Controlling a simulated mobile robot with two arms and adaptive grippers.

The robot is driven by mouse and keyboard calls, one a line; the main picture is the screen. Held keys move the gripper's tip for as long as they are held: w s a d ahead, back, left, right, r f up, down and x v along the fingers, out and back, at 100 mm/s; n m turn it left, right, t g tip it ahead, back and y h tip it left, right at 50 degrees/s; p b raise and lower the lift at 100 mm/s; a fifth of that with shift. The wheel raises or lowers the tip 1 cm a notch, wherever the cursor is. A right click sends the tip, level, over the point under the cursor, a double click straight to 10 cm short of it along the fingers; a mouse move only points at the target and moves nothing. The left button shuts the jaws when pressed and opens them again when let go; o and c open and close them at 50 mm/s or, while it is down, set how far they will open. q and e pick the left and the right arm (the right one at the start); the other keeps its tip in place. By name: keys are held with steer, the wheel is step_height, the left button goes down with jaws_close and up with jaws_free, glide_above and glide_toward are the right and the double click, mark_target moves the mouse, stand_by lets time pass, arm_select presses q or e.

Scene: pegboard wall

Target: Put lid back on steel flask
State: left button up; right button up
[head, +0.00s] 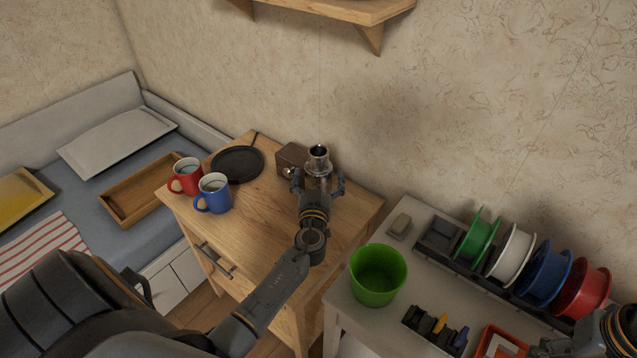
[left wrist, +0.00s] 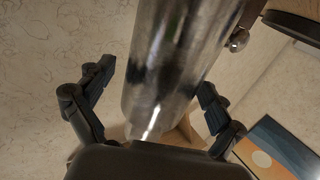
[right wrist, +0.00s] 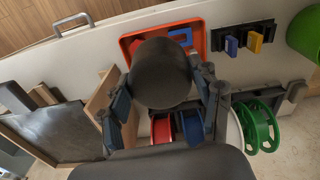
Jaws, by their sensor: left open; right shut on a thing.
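The steel flask (head: 318,162) stands upright on the wooden cabinet, its top open and dark inside. My left gripper (head: 318,183) is open, with one finger on each side of the flask. In the left wrist view the shiny flask body (left wrist: 175,65) rises between the spread fingers, and I see a gap beside each finger. My right gripper (right wrist: 160,100) is shut on a dark round lid (right wrist: 162,74), held above the white table. In the head view the right gripper is only partly seen at the lower right corner, and the lid is not visible there.
A black round plate (head: 238,164), a red mug (head: 186,178) and a blue mug (head: 214,194) are to the left. A green bucket (head: 378,275) and coloured spools (head: 514,252) occupy the white table. A shelf (head: 345,10) hangs above.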

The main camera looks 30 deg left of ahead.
mark_target(309, 159)
arm_select(q)
steer(key=c, duration=1.7)
steer(key=shift+r, duration=0.1)
steer(key=shift+c, duration=1)
